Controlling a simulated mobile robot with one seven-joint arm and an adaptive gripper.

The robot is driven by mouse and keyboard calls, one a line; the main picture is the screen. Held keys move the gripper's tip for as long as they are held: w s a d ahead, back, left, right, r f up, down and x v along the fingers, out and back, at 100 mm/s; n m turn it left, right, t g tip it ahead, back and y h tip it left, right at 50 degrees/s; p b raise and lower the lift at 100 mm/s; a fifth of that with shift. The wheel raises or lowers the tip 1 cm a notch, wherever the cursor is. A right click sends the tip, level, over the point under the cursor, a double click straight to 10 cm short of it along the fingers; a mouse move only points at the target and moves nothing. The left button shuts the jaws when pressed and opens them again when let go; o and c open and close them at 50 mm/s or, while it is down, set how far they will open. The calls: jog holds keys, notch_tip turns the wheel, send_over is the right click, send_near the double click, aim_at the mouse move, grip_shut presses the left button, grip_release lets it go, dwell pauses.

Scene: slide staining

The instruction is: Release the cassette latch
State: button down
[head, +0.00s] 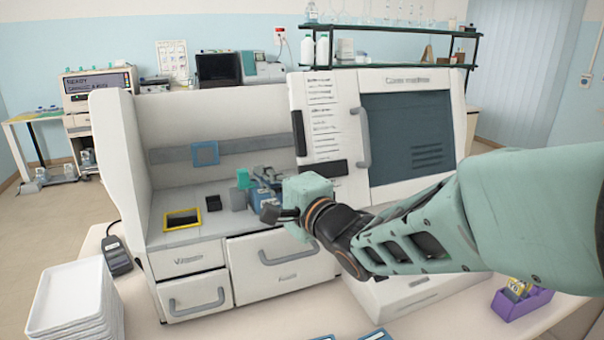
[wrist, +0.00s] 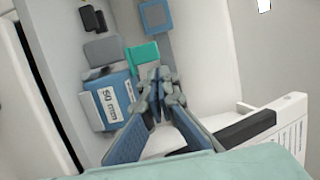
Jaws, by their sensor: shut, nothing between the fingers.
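My gripper (wrist: 160,88) is shut and empty, with its fingertips close together in the wrist view. In the head view my gripper (head: 276,213) is in front of the machine's open work bay. A blue block (wrist: 100,108) with a white label reading "50 mm" lies just left of the fingers. A teal-green piece (wrist: 143,57) is just beyond the fingertips; it also shows in the head view (head: 243,179). I cannot tell whether the fingers touch either one. A grey part (wrist: 102,49) sits beside the teal piece. My arm partly hides the blue parts (head: 266,177). No latch can be clearly picked out.
The white machine (head: 118,165) has a raised left wall and drawers (head: 190,292) below the bay. A yellow-framed black recess (head: 182,219) and a small black block (head: 212,203) are left of the gripper. A blue square frame (head: 205,153) is on the back rail. White trays (head: 70,300) are stacked at front left.

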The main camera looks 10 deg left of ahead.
jog(key=shift+s+a, duration=0.1)
jog(key=shift+a, duration=0.1)
dwell(0.5)
